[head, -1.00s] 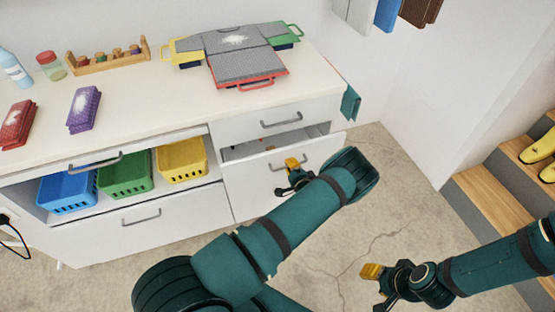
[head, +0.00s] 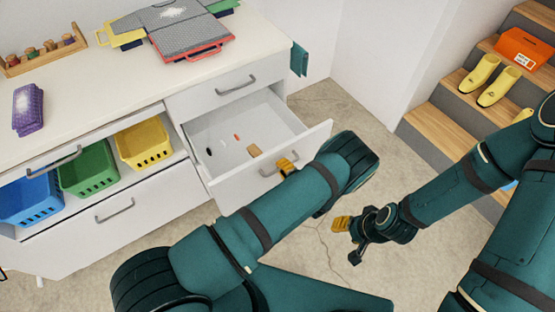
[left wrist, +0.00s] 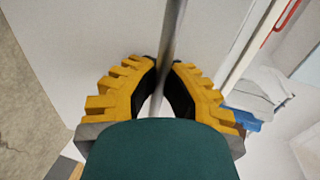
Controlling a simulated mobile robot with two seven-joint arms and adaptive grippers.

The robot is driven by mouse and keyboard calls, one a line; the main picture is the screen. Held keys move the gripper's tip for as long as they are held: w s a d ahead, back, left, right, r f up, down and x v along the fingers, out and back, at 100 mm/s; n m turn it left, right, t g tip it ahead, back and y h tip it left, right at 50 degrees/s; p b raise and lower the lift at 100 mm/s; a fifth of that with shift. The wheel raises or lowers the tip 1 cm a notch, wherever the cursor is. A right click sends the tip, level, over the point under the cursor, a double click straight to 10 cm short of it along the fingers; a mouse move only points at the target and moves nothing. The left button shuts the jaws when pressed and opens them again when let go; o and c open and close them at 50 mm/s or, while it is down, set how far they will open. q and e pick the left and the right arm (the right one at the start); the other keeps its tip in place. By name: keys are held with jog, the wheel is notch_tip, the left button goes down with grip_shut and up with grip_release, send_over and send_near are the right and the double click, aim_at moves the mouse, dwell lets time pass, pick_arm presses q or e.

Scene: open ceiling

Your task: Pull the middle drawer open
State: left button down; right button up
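The middle drawer (head: 213,190) of the white cabinet's right-hand column stands well out, and its inside shows from above. A few small items lie in it, one red and one tan. My left gripper (head: 287,167) is at the drawer's grey bar handle (head: 266,172); my arm hides part of the drawer front. In the left wrist view the yellow-and-black fingers (left wrist: 165,70) close on the handle bar (left wrist: 172,35) from both sides. My right gripper (head: 347,238) hangs over the floor, empty, its fingers apart.
A shut drawer (head: 212,92) is above the open one. Blue, green and yellow baskets (head: 145,146) sit in the left bay. A shirt (head: 185,38) lies on the counter. Wooden steps with yellow boots (head: 500,85) rise at the right. Bare floor (head: 330,115) lies between.

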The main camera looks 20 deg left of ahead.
pick_arm(q)
jog(key=shift+s+d, duration=0.15)
jog(key=shift+d, duration=0.05)
jog(key=c, duration=1)
grip_release()
notch_tip(320, 180, up, 10)
jog(key=shift+r, duration=0.1)
